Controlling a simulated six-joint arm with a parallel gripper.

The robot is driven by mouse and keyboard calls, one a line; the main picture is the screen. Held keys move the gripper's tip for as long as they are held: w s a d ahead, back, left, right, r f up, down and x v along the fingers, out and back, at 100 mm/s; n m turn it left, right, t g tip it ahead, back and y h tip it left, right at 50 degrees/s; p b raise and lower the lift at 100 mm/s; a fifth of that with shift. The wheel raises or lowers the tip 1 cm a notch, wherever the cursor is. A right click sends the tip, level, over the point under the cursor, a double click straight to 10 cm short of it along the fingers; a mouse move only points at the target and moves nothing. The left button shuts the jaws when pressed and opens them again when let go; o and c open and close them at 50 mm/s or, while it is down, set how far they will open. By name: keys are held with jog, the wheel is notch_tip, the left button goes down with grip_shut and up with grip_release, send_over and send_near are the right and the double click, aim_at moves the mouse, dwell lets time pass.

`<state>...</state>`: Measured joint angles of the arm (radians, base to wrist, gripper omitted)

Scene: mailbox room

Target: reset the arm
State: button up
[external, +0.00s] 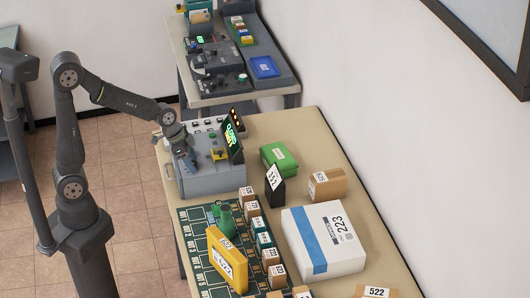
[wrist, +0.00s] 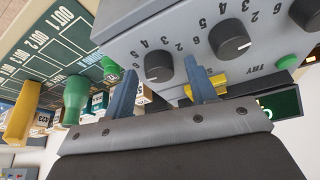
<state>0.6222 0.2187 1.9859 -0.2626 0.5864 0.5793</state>
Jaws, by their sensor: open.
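My gripper (external: 187,158) is above the grey box with knobs (external: 212,180) near the table's far left corner. In the wrist view my gripper (wrist: 162,82) has its two blue-grey fingers spread apart, with nothing held between them. The panel (wrist: 195,35) lies just ahead of the fingertips, with dark numbered dials, a green button (wrist: 288,61) and a yellow part (wrist: 208,86). I cannot tell whether a finger touches the panel.
A green board (external: 200,225) holds small boxes, a green bottle-shaped object (external: 226,221) and a yellow parcel (external: 227,260). A white parcel (external: 322,240), a green parcel (external: 279,158), a black tag stand (external: 274,187) and a brown box (external: 327,185) stand right. A second table (external: 187,88) is behind.

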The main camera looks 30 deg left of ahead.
jog(key=shift+m, duration=0.3)
jog(key=o, duration=1.1)
jog(key=shift+c, duration=0.2)
jog(key=w+d+r+m+g+y, duration=0.1)
jog(key=w+d+r+m+y, duration=0.1)
jog(key=w+r+m, duration=0.45)
jog(key=w+d+r+m+g+y, duration=0.1)
jog(key=w+d+r+m+y, duration=0.2)
jog(key=r+m, duration=0.65)
notch_tip(320, 180, down, 8)
jog(key=n+h, duration=0.1)
jog(key=shift+w+a, duration=0.2)
jog(key=shift+w, duration=0.05)
jog(key=shift+r, duration=0.15)
notch_tip(320, 180, up, 10)
